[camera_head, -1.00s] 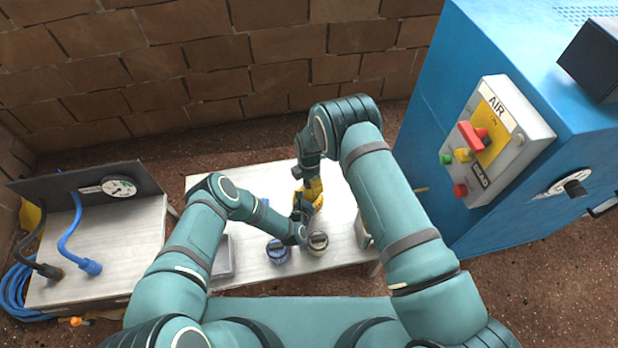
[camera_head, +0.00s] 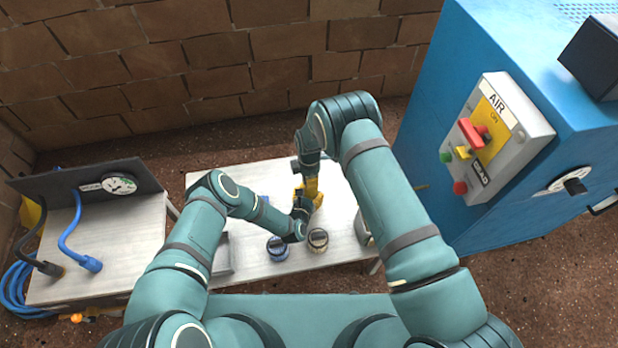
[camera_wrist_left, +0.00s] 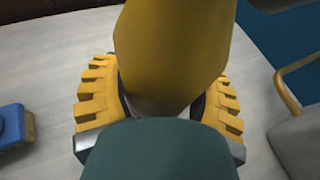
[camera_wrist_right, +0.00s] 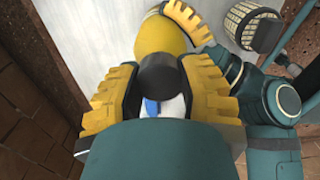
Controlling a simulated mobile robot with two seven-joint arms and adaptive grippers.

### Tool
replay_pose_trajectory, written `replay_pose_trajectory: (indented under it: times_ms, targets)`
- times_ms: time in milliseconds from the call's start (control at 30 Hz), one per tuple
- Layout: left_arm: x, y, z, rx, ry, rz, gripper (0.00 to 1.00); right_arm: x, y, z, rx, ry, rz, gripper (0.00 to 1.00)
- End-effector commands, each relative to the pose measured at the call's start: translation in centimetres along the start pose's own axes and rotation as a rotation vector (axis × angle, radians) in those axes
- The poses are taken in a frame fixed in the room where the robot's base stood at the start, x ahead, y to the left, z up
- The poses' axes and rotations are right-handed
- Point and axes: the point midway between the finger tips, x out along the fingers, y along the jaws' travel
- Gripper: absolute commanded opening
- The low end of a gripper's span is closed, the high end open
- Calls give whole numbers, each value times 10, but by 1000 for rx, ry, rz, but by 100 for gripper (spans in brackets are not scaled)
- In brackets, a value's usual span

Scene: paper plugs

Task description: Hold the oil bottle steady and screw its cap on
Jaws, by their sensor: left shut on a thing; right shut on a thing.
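A yellow oil bottle (camera_wrist_left: 175,45) stands between the yellow-padded fingers of my left gripper (camera_wrist_left: 160,100), which is shut on it. The bottle (camera_wrist_right: 162,38) also shows in the right wrist view, with a left finger beside it. A dark round cap (camera_wrist_right: 170,76) sits between the fingers of my right gripper (camera_wrist_right: 165,88), which is shut on it over the bottle's top. The cap hides the bottle's neck, so I cannot tell how far it is seated. In the head view my arms and grippers hide most of the bottle.
A blue jar (camera_head: 277,248) and a tan jar (camera_head: 317,240) stand near the front of the pale table (camera_head: 265,175). A side table with a gauge (camera_head: 119,184) is at left. A blue machine with an AIR panel (camera_head: 497,140) is at right.

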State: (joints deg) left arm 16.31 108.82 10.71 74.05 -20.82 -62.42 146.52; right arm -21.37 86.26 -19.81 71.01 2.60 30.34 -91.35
Motion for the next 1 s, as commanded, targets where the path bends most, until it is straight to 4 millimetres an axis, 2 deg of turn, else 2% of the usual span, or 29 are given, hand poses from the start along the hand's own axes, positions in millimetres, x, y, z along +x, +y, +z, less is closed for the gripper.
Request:
replay_pose_trajectory:
  times_ms: [267, 300, 333, 367, 667, 1000]
  targets:
    - [0, 0, 0, 0, -1, -1, 0, 0, 0, 0, 10, 0, 0, 0]
    - [0, 0, 0, 0, -1, -1, 0, 0, 0, 0, 9, 0, 0, 50]
    - [0, 0, 0, 0, -1, -1, 0, 0, 0, 0, 9, 0, 0, 60]
    - [0, 0, 0, 0, -1, -1, 0, 0, 0, 0, 9, 0, 0, 64]
    - [0, 0, 0, 0, -1, 0, 0, -1, 0, 0, 8, 0, 0, 64]
    - [0, 0, 0, 0, 0, 0, 0, -39, 0, 0, 7, 0, 1, 64]
